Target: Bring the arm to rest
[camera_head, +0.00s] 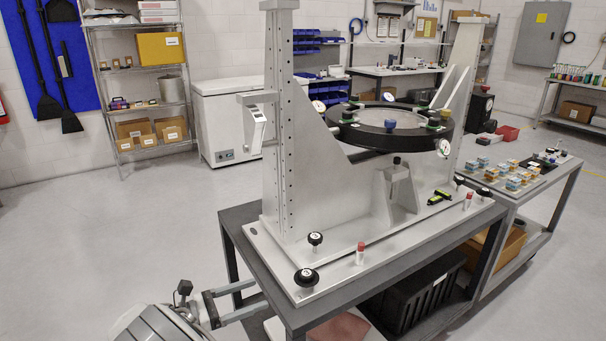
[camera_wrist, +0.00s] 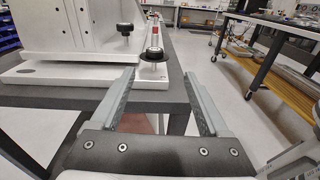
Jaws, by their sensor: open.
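My gripper (camera_head: 260,292) is at the lower left of the head view, beside the near left corner of the dark table (camera_head: 240,221). In the wrist view my gripper (camera_wrist: 159,74) has its two grey fingers spread apart with nothing held between them. Beyond the fingertips are the near corner of the white base plate (camera_wrist: 100,73) and a black knob (camera_wrist: 154,54). I cannot tell whether a finger touches the table edge. The mirror fixture (camera_head: 352,200) stands on the table, with a round black-rimmed mirror (camera_head: 392,122) in its upper part.
A second table (camera_head: 560,180) with small boxes stands at the right. A black bin (camera_head: 418,300) sits on the shelf under the fixture table. A white chest freezer (camera_head: 225,115) and a shelf rack (camera_head: 140,100) stand at the back. The floor at the left is clear.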

